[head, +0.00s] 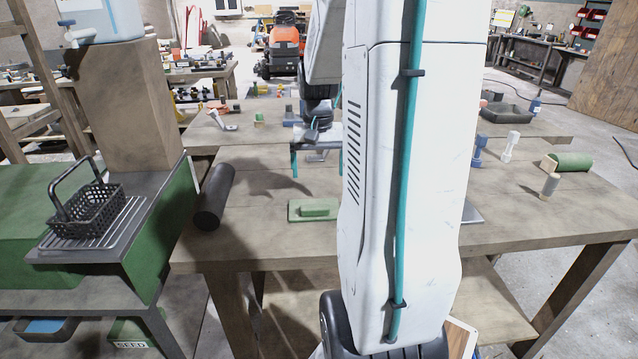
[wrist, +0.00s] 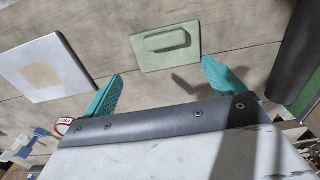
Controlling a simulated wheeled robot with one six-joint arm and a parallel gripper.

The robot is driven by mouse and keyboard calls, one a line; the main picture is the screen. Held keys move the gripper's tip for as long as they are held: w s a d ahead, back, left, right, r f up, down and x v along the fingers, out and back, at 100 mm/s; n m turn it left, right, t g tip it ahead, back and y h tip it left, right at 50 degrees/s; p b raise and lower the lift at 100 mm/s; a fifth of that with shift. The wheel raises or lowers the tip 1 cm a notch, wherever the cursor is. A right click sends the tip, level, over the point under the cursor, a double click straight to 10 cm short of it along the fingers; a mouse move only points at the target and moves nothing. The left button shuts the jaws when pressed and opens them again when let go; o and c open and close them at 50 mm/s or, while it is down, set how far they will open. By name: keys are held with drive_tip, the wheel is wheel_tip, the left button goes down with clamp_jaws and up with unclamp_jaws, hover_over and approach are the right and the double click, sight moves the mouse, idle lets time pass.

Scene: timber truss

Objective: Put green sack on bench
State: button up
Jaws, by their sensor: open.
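A green sack marked SEED (head: 130,333) lies low at the bottom left of the head view, under the green-and-grey stand; its lower part is cut off by the picture edge. The wooden bench (head: 265,236) fills the middle, and its plank top (wrist: 120,47) shows in the wrist view. My gripper (head: 317,158) hangs over the bench, its teal fingers apart with nothing between them. In the wrist view, my gripper (wrist: 163,85) is also open, with a green float beyond the fingers. The sack is not in the wrist view.
The green float (head: 313,209) and a dark cylinder (head: 214,197) lie on the bench. A black basket (head: 87,211) sits on the left stand, beside a tall wooden block (head: 138,110). A green roll (head: 570,161) lies at right. My arm hides part of the bench.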

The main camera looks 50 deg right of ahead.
drive_tip(key=s+a+r+n, duration=0.15)
drive_tip(key=a+r, duration=0.25)
drive_tip(key=a, duration=0.5)
drive_tip(key=a+r+n, duration=0.3)
drive_tip(key=a+r, duration=0.1)
drive_tip(key=a, duration=0.4)
drive_tip(key=s+a+n+t, duration=0.1)
drive_tip(key=s+a+n, duration=0.4)
drive_tip(key=s+a, duration=0.6)
drive_tip(key=shift+a+r, duration=0.2)
drive_tip(key=shift+a, duration=0.85)
drive_tip(key=shift+n, duration=0.25)
